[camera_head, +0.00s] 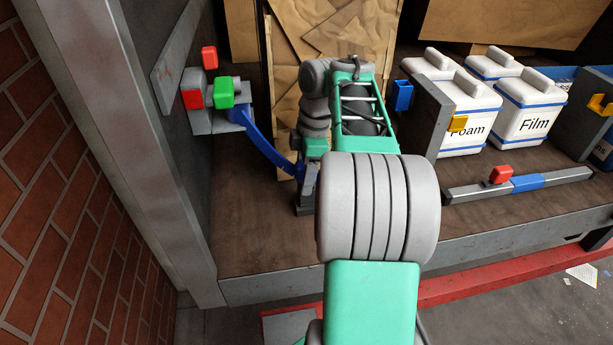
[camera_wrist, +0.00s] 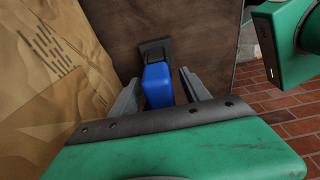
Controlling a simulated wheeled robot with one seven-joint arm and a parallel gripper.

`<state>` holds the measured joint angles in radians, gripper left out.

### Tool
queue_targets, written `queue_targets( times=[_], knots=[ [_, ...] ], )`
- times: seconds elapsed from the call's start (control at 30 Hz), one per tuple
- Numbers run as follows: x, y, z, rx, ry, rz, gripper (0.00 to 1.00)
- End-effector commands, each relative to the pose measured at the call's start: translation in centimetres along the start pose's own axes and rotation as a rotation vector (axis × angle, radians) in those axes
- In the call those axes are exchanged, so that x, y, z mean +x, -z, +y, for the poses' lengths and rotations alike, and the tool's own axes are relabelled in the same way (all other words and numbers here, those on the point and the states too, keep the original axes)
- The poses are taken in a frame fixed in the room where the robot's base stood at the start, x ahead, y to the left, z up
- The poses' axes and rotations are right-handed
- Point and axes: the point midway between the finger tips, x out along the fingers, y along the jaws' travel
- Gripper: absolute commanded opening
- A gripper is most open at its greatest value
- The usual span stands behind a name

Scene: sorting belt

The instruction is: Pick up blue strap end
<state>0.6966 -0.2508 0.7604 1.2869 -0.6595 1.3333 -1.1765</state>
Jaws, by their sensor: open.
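The blue strap (camera_head: 265,147) hangs from a grey bracket with red and green blocks at left and curves down to the right, to my gripper (camera_head: 306,180). In the wrist view the blue strap end (camera_wrist: 157,86) stands between the two grey fingers of my gripper (camera_wrist: 159,76). The fingers are open, with a gap visible on the right side of the blue piece; contact on the left cannot be told. A dark piece (camera_wrist: 155,49) shows just beyond the blue end. In the head view my arm partly hides the strap end.
Brown cardboard (camera_wrist: 45,75) stands close on the left in the wrist view. White Foam (camera_head: 465,112) and Film (camera_head: 537,107) containers stand at right behind a grey panel (camera_head: 431,110). A grey bar (camera_head: 465,193) with a red block lies near the front edge. Brown deck between is clear.

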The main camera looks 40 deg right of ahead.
Motion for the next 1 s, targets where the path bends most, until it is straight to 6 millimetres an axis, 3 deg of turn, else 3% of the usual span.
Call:
queue_targets(
  times=[0.7, 1.0],
  knots=[
    [-0.04, -0.09, 0.01, 0.002, 0.0, 0.0, 0.0],
    [-0.09, -0.08, 0.03, 0.002, -0.001, 0.0, 0.0]
  ],
)
